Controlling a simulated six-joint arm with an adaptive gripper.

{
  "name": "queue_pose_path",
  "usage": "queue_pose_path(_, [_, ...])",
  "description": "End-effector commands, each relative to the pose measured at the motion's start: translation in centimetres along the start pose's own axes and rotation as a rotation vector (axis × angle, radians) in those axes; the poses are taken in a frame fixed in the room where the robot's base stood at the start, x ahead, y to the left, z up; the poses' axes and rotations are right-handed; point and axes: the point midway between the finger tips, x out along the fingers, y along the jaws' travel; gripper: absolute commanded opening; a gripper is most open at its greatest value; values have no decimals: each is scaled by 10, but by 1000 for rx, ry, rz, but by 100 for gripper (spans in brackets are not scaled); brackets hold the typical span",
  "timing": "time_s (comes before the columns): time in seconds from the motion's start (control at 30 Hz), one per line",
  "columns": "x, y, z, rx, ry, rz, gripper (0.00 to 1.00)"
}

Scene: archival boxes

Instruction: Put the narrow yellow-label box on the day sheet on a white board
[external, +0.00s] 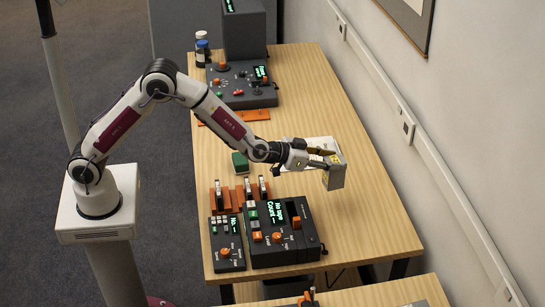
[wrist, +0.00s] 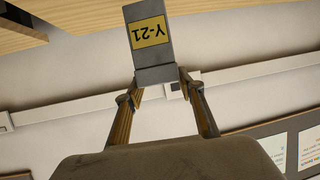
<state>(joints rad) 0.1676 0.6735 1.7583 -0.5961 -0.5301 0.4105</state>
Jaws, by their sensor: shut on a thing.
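The narrow grey box (external: 336,177) is at the tip of my gripper (external: 322,160), toward the right side of the table in the external view. In the wrist view the box (wrist: 150,73) sits between the two fingertips (wrist: 157,84), and its yellow label (wrist: 149,32) reads Y-21, upside down. My gripper is shut on the box and appears to hold it above the table. A white sheet or board (external: 318,143) lies on the table just behind my gripper. My gripper and the box hide part of it, so I cannot tell sheet from board.
A dark control console (external: 283,233) and a smaller keypad unit (external: 227,243) stand at the table's near end, by an orange rack (external: 240,195). A green block (external: 240,162) lies left of my gripper. Another console (external: 240,85) stands farther back. The wooden table (external: 365,215) is clear at right.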

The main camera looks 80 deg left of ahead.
Motion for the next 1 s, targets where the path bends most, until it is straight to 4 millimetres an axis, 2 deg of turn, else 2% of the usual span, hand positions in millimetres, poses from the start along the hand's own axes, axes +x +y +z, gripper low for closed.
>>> queue_pose_path(0.03, [4,-19,-3,-6,3,-22,0])
queue_pose_path(0.3, [19,-110,-11,-28,9,-116,0])
queue_pose_path(0.7, [24,-241,-17,-62,12,-230,0])
queue_pose_path(0.8, [23,-269,-17,-69,12,-251,0])
queue_pose_path(1.0, [21,-304,-18,-77,9,-265,0])
